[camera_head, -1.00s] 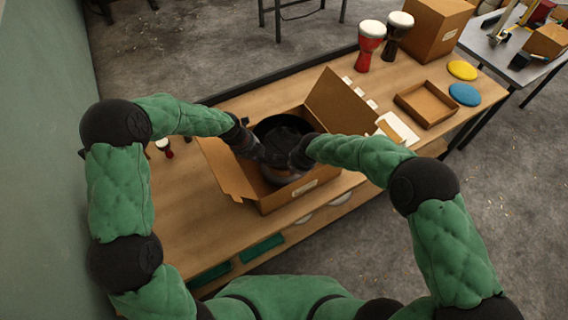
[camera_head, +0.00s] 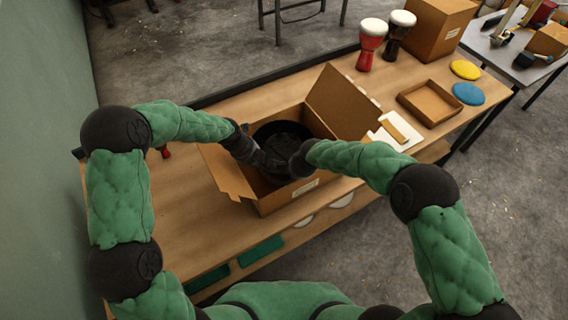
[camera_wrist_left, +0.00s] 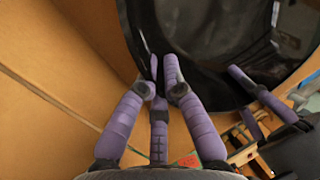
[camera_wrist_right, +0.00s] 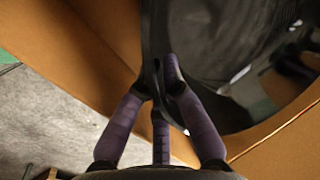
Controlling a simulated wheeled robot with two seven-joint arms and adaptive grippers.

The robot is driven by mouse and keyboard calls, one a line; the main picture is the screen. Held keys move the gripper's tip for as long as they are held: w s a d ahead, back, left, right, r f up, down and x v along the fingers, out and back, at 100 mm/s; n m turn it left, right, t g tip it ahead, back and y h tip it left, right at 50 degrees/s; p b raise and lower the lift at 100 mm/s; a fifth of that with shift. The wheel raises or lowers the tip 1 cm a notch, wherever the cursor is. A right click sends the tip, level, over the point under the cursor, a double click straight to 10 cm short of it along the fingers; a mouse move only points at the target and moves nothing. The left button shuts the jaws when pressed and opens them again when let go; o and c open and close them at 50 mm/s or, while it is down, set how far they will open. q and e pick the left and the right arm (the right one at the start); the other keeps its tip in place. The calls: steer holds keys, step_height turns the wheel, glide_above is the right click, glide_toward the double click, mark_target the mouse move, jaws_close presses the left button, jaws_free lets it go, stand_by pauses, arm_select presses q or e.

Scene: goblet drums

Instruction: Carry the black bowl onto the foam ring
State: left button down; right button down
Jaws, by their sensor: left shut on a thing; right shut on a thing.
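The black bowl (camera_head: 282,133) is inside the open cardboard box (camera_head: 262,203) on the wooden table. My left gripper (camera_head: 265,160) is shut on the bowl's rim at the left; the left wrist view shows its purple fingers (camera_wrist_left: 160,80) pinching the wall of the bowl (camera_wrist_left: 215,35). My right gripper (camera_head: 293,165) is shut on the rim at the near right, and its fingers (camera_wrist_right: 163,85) pinch the bowl's wall (camera_wrist_right: 215,50) in the right wrist view. The grippers hide the near side of the bowl. I cannot make out a foam ring or whether the bowl touches the box floor.
The box's raised flap (camera_head: 343,100) stands behind the bowl. A shallow cardboard tray (camera_head: 428,104), yellow disc (camera_head: 465,69), blue disc (camera_head: 468,93), red-and-white drum (camera_head: 370,45), dark drum (camera_head: 398,37) and closed box (camera_head: 440,25) stand farther right. The table's left part is mostly clear.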

arm_select(q)
steer(key=shift+w+f+b, duration=0.1)
steer(key=shift+f+b, duration=0.5)
steer(key=shift+f, duration=0.05)
arm_select(e)
steer(key=shift+f, duration=0.75)
arm_select(q)
steer(key=c, duration=1.4)
jaws_free()
arm_select(e)
steer(key=c, duration=1.4)
jaws_free()
arm_select(q)
steer(key=shift+r, duration=0.1)
steer(key=v, duration=1.2)
arm_select(e)
steer(key=v, duration=1.2)
steer(key=shift+r, duration=0.1)
